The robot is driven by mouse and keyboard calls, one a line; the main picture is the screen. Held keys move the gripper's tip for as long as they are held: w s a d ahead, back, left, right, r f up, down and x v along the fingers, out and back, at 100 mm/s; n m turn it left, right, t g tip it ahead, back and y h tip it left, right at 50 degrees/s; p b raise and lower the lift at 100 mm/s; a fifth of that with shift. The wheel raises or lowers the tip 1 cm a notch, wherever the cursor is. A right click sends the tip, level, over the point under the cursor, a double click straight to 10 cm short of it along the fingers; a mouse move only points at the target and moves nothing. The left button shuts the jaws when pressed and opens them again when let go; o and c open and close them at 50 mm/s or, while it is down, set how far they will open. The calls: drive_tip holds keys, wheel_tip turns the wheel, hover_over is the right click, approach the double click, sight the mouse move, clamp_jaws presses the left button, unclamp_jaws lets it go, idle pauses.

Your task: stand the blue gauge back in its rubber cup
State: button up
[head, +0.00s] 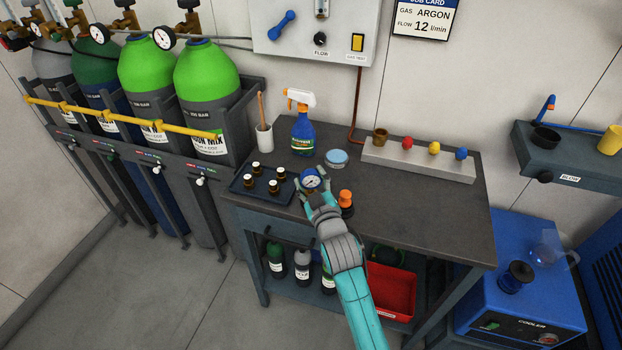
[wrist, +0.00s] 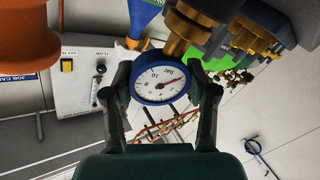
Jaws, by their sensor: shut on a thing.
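A blue-rimmed gauge (head: 311,180) with a white dial is in my gripper (head: 318,191), over the front left part of the bench by the dark tray. In the wrist view the gauge (wrist: 160,84) sits between my two gripper fingers (wrist: 160,92), which are shut on its sides. A brass part (wrist: 185,32) adjoins its rim there; I cannot tell whether it is the gauge's stem. A black open cup (head: 545,137) is on the wall shelf at the right; I cannot tell if it is the rubber cup.
Dark tray (head: 246,190) with several small brass-like pieces is left of my gripper; an orange-topped object (head: 346,199) is close on the right. Behind stand a spray bottle (head: 302,134), a round blue tin (head: 336,158) and a grey rail (head: 419,161). The bench's right part is clear.

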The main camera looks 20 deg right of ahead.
drive_tip(key=shift+f, duration=0.2)
drive_tip(key=o, duration=1.3)
drive_tip(key=shift+f, duration=0.1)
drive_tip(key=shift+s+a, duration=0.2)
drive_tip(key=shift+s, duration=5.35)
drive_tip(key=s+f+m+g, duration=0.1)
drive_tip(key=s+f, duration=0.4)
drive_tip(key=s, duration=0.6)
drive_tip(key=s+f+m+g, duration=0.1)
drive_tip(key=s+f, duration=0.3)
drive_tip(key=s, duration=0.8)
drive_tip(key=s+r+m, duration=0.1)
drive_tip(key=s, duration=0.5)
drive_tip(key=s+r+m, duration=0.1)
drive_tip(key=s, duration=0.6)
drive_tip(key=s+r+m+g, duration=0.1)
drive_tip(key=s, duration=0.5)
drive_tip(key=shift+s+d+r+y, duration=0.15)
drive_tip(key=shift+s+r+y, duration=0.05)
drive_tip(key=shift+r+y, duration=0.15)
